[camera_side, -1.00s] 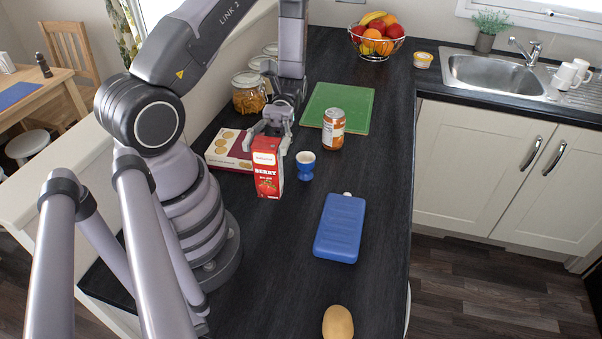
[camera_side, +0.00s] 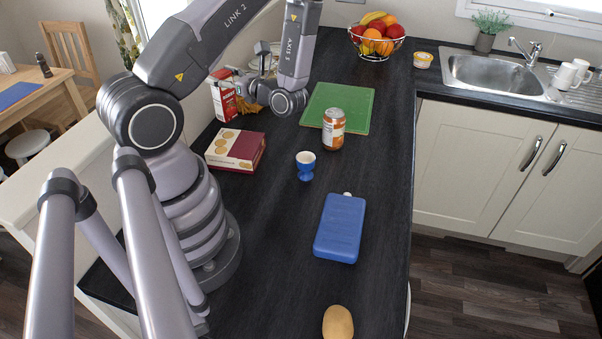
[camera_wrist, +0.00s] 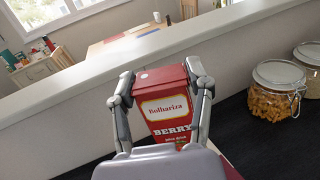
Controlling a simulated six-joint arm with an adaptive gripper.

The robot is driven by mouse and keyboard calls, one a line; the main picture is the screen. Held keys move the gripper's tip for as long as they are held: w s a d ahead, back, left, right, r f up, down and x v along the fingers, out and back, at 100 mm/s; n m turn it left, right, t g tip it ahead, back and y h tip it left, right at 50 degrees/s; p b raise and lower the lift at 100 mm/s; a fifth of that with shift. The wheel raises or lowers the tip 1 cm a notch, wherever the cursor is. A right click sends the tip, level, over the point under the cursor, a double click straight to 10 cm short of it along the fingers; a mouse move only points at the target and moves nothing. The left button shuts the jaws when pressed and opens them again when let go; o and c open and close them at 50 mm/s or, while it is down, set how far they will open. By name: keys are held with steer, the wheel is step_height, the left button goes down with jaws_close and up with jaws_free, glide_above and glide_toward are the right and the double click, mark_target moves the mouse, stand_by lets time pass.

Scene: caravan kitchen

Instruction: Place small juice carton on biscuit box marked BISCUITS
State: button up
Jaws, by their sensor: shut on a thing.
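The small juice carton (camera_wrist: 167,106) is red and white and reads BERRY in the wrist view. My gripper (camera_wrist: 162,92) is shut on it, one finger on each side. In the side view the carton (camera_side: 223,101) is held up, tilted, behind the biscuit box, and my gripper (camera_side: 236,82) is partly hidden by my arm. The biscuit box (camera_side: 236,150) is cream and dark red with biscuits pictured on it. It lies flat on the dark worktop beside my base, with its top bare.
A glass pasta jar (camera_wrist: 275,90) is near the wall.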

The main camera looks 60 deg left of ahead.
mark_target(233, 107)
steer(key=f, duration=0.3)
steer(key=shift+w+a+f+m+t, duration=0.15)
steer(key=shift+w+f+m+t, duration=0.15)
steer(key=shift+w+f+t, duration=0.1)
steer(key=shift+f, duration=2.15)
steer(key=shift+f, duration=0.15)
steer(key=o, duration=1.2)
steer(key=shift+o, duration=0.2)
